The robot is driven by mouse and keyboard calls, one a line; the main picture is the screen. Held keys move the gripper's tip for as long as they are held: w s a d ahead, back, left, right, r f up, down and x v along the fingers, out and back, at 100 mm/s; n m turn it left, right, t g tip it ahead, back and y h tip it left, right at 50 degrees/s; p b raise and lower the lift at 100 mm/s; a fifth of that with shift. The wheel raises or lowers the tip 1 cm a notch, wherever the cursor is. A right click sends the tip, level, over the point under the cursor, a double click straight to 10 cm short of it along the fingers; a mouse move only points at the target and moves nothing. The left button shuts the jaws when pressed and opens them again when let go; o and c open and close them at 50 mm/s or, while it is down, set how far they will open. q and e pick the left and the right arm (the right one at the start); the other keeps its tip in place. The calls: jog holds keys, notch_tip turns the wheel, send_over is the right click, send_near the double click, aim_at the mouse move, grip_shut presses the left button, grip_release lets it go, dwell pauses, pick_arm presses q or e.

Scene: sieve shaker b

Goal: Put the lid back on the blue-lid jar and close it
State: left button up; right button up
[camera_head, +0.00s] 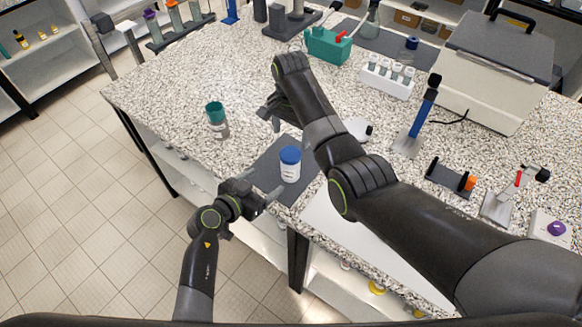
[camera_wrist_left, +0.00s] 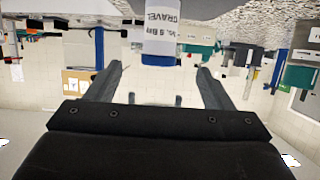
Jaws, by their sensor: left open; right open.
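The blue-lid jar (camera_head: 290,172) stands upright on a dark mat (camera_head: 262,172) near the bench's front edge. Its blue lid (camera_head: 290,155) sits on top; I cannot tell how tight it is. My left gripper (camera_head: 264,195) is open and empty, just left of and in front of the jar, apart from it. In the left wrist view the jar (camera_wrist_left: 161,28) appears upside down, with its printed label and blue lid (camera_wrist_left: 156,60) ahead of the spread fingers (camera_wrist_left: 160,70). My right gripper (camera_head: 268,114) is open and empty above the bench, behind the jar.
A teal-lidded jar (camera_head: 216,121) stands to the left on the speckled bench (camera_head: 165,95). A white rack of vials (camera_head: 386,78), a teal box (camera_head: 327,45) and a blue-handled stand (camera_head: 420,115) are farther back. My right arm crosses over the bench right of the jar.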

aim_at(285, 167)
pick_arm(q)
jog(key=x, duration=1.3)
jog(key=shift+w+d+f, duration=0.15)
jog(key=shift+w+d, duration=0.05)
jog(key=shift+w, duration=0.05)
pick_arm(e)
jog(key=shift+a, duration=0.1)
